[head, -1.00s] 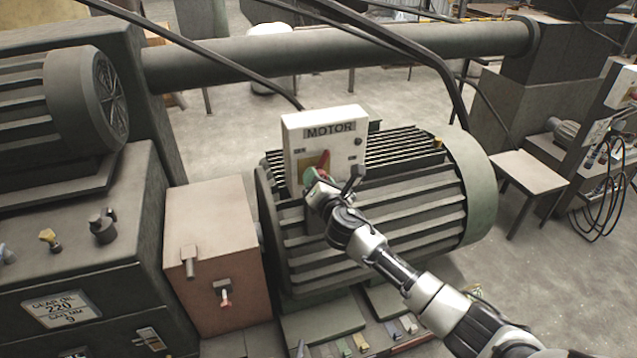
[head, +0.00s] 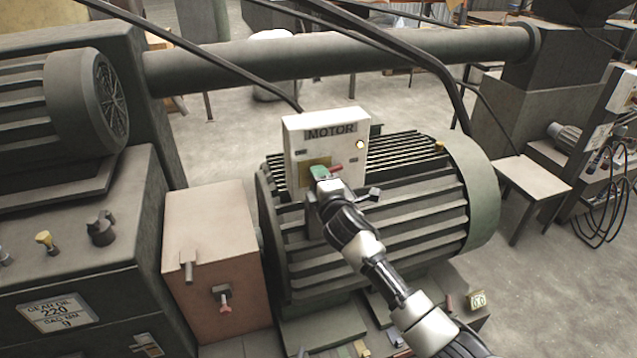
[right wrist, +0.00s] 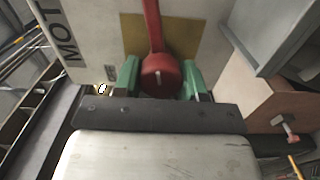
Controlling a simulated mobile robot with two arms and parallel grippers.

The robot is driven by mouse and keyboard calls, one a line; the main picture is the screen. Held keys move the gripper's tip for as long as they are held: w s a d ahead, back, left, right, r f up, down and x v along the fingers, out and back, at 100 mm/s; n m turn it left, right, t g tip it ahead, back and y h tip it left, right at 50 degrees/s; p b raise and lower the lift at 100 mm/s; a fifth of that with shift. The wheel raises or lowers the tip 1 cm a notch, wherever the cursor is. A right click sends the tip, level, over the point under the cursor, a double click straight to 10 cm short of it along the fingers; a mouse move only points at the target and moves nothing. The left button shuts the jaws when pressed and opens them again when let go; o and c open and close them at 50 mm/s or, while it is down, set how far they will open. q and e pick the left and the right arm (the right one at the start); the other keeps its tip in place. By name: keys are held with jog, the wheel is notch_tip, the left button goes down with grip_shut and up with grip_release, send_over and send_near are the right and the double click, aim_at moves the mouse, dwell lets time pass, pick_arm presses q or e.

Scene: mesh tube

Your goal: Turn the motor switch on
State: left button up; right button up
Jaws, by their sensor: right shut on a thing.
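The white motor box (head: 295,135), labelled MOTOR, stands on the ribbed motor housing. Its red rotary switch handle (head: 337,169) points to the right in the head view, over a yellow plate (head: 305,162). A small round lamp (head: 360,145) on the box's right side glows pale. My right gripper (head: 320,173) is at the switch. In the right wrist view, its green fingers (right wrist: 160,85) sit on either side of the round red hub (right wrist: 160,76), shut on it. The handle (right wrist: 152,25) extends away from the hub there. My left gripper is out of view.
The motor's ribbed casing (head: 410,195) lies below and behind the box. A pinkish box (head: 212,240) and a grey machine (head: 95,190) with knobs stand left. Dark cables hang above, and a small table (head: 520,177) stands right.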

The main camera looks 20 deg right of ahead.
jog(key=shift+m, duration=1)
jog(key=o, duration=0.9)
jog(key=s, duration=0.5)
jog(key=s+b, duration=0.1)
jog(key=s, duration=0.4)
jog(key=shift+s+d, duration=0.2)
jog(key=shift+s, duration=0.2)
